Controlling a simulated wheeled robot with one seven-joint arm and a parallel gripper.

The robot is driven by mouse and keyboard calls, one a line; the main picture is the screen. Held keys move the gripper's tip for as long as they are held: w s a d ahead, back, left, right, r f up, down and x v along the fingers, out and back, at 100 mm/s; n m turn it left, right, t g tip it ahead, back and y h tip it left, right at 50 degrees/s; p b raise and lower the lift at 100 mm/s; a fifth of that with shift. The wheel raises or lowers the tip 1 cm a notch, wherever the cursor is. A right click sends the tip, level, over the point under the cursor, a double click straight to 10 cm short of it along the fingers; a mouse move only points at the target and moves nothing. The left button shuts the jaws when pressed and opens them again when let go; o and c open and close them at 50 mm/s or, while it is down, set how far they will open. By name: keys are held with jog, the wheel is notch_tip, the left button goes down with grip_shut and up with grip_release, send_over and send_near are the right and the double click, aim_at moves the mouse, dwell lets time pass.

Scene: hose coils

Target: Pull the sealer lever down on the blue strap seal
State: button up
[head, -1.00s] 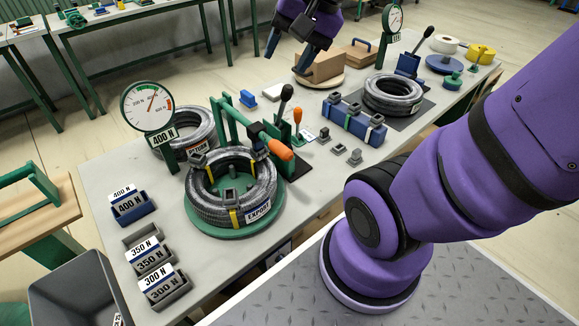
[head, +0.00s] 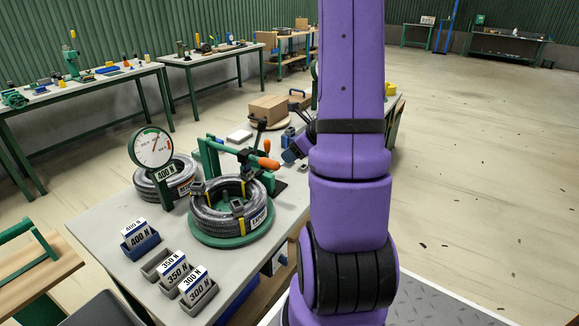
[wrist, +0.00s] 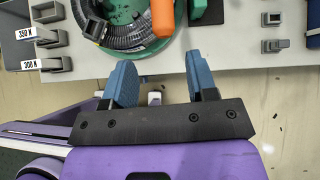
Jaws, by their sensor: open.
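The green sealer (head: 212,160) stands behind a coiled grey hose labelled EXPORT (head: 205,215) on a round green base. Its lever ends in an orange grip (head: 268,163), and the grip also shows at the top of the wrist view (wrist: 162,18). A second lever with a black knob (head: 262,126) stands upright beside it. Yellow straps with dark seals cross the coil; I cannot make out a blue seal. My gripper (wrist: 157,62) has two blue fingers, open and empty, apart from the grip. In the head view it is partly hidden by my arm.
A dial gauge marked 400 N (head: 152,148) and another coil stand left of the sealer. A blue 400 N bin (head: 141,242) and grey 350 N and 300 N bins sit near the table's left end. Cardboard box (head: 269,108) lies behind.

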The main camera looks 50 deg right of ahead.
aim_at(279, 166)
jog(key=shift+s+d+f+m, duration=0.1)
jog(key=shift+s+f+m, duration=0.3)
jog(key=shift+f, duration=0.05)
jog(key=shift+w, duration=0.1)
jog(key=shift+x, duration=4.4)
jog(key=shift+d, duration=0.15)
jog(key=c, duration=0.8)
